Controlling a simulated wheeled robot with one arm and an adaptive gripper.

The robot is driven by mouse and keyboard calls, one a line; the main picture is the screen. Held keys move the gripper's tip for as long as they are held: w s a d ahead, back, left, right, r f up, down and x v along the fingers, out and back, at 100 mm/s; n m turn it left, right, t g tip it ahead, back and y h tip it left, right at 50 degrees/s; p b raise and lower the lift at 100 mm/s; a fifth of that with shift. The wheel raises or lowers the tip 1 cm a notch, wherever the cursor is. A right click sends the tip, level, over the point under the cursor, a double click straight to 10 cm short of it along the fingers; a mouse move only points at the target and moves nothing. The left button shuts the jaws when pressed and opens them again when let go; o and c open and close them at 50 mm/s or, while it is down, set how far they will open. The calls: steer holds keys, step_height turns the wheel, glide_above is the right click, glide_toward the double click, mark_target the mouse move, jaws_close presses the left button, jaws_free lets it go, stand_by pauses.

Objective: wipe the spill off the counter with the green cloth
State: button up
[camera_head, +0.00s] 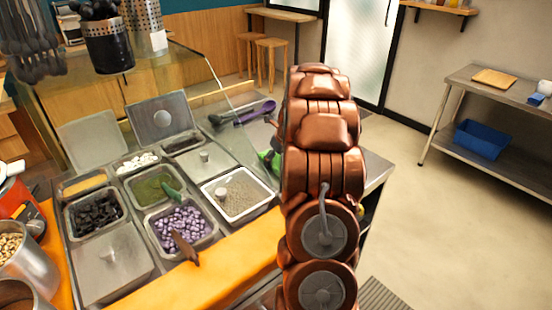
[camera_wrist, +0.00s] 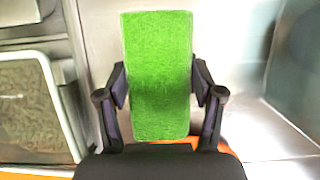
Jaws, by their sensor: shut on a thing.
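The green cloth (camera_wrist: 160,40) is a bright, fuzzy, upright rectangle in the middle of the wrist view. My gripper (camera_wrist: 159,84) is shut on it, with one dark finger against each side. In the head view, a small bit of green cloth (camera_head: 265,156) shows at the left edge of my copper arm, which hides most of it and the gripper. The steel counter (camera_wrist: 225,110) lies behind and around the cloth in the wrist view. I cannot make out a spill in either view; the arm and cloth cover part of the counter.
An orange board (camera_head: 215,272) runs along the front. Open floor lies right.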

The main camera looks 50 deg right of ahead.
steer(key=shift+d, duration=0.15)
steer(key=shift+s+d+p, duration=0.15)
steer(key=shift+d+p, duration=0.55)
steer(key=shift+d, duration=0.5)
steer(key=shift+s+d+p, duration=0.1)
steer(key=shift+d+p, duration=0.55)
steer(key=shift+d, duration=0.55)
steer(key=shift+a, duration=0.1)
steer(key=shift+w+a+p, duration=0.15)
steer(key=shift+a+p, duration=0.3)
steer(key=shift+a, duration=0.8)
steer(key=shift+w+a+p, duration=0.1)
steer(key=shift+a+p, duration=0.35)
steer(key=shift+a, duration=0.75)
steer(key=shift+s+d+p, duration=0.15)
steer(key=shift+d+p, duration=0.5)
steer(key=shift+d, duration=0.6)
steer(key=shift+s+d+p, duration=0.15)
steer(key=shift+d+p, duration=0.5)
steer(key=shift+d, duration=0.6)
